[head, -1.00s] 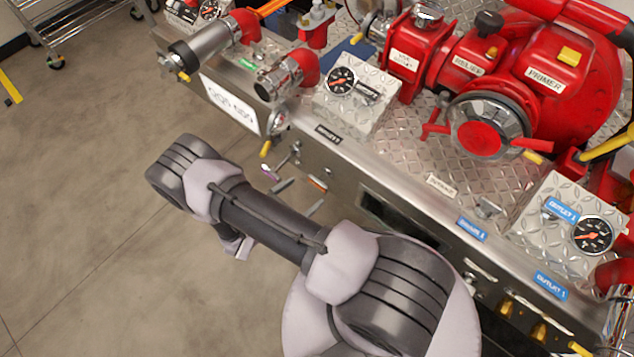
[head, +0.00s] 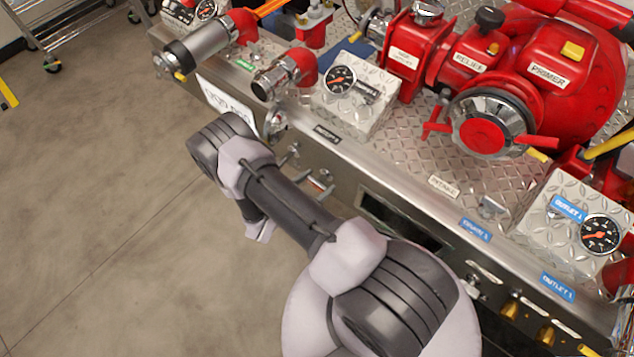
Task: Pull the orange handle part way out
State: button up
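A small handle with an orange-red mark (head: 316,184) shows on the front panel of the red pump unit, just right of my arm. It is small and partly covered, so I cannot tell for sure that it is the orange handle or how far out it stands. My arm's links cross the lower middle of the head view, and the elbow end lies close in front of the panel. My gripper is not visible; the arm hides that area.
The panel's steel front edge (head: 400,185) runs diagonally beside my arm. A capped pipe (head: 205,45) and a valve fitting (head: 277,77) stick out at the upper left. Gauge boxes (head: 355,105) stand on top. The floor at left (head: 90,200) is clear.

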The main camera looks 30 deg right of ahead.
grip_shut()
jog(key=shift+s+a, duration=0.3)
jog(key=shift+a, duration=0.45)
jog(key=shift+s+a, duration=0.25)
jog(key=shift+a, duration=0.45)
jog(key=o, duration=1.3)
grip_release()
jog(key=p+v, duration=0.4)
jog(key=v, duration=1.3)
jog(key=shift+a, duration=0.2)
